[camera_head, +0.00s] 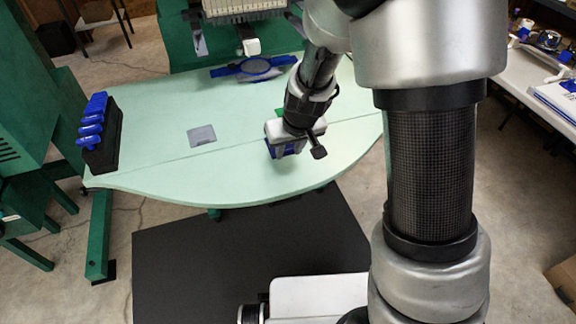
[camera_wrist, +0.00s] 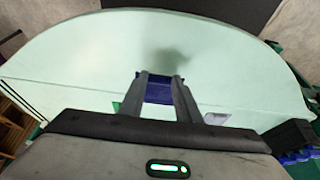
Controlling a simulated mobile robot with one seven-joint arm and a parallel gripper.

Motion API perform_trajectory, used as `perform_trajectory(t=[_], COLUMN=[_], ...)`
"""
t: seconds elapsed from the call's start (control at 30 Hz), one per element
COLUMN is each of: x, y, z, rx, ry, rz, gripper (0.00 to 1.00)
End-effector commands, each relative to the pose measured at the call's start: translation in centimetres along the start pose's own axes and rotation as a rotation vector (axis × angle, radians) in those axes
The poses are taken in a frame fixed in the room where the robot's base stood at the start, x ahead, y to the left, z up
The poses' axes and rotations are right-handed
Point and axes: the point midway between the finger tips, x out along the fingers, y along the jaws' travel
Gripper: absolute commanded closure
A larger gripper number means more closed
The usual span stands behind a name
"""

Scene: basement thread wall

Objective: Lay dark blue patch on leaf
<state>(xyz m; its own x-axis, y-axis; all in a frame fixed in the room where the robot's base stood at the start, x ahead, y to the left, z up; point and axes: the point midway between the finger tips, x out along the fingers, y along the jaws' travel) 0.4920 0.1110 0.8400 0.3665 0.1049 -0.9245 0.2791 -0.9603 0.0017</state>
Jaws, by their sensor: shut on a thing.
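My gripper (camera_head: 287,145) is shut on the dark blue patch (camera_head: 289,149). In the wrist view the dark blue patch (camera_wrist: 158,90) shows between the two fingers (camera_wrist: 160,78). The leaf (camera_head: 240,178) is the pale green, curved front part of the table, on the near side of a thin seam. The patch is over the table near that seam. A soft shadow lies on the leaf (camera_wrist: 220,60) in the wrist view. I cannot tell whether the patch touches the surface.
A grey patch (camera_head: 202,136) lies flat at the seam. A green patch (camera_wrist: 117,106) is partly hidden beside my gripper. A black rack with blue clips (camera_head: 103,145) stands at the left end. A blue hoop (camera_head: 255,66) lies at the back. The leaf's front is clear.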

Motion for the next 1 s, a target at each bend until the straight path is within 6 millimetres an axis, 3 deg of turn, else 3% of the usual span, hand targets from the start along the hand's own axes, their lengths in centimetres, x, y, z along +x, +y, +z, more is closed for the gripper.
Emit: perform_trajectory(t=[0.43, 0.8, 0.83, 0.9, 1.0], x=[4.8, 5.2, 5.0, 5.0, 5.0], y=[0.1, 0.0, 0.0, 0.0, 0.0], z=[2.0, 2.1, 2.0, 2.0, 2.0], rx=[0.002, 0.000, 0.000, 0.000, 0.000], ry=[0.000, 0.001, 0.001, 0.001, 0.001], rz=[0.001, 0.000, 0.000, 0.000, 0.000], gripper=[0.90, 0.90, 0.65, 0.53, 0.51])
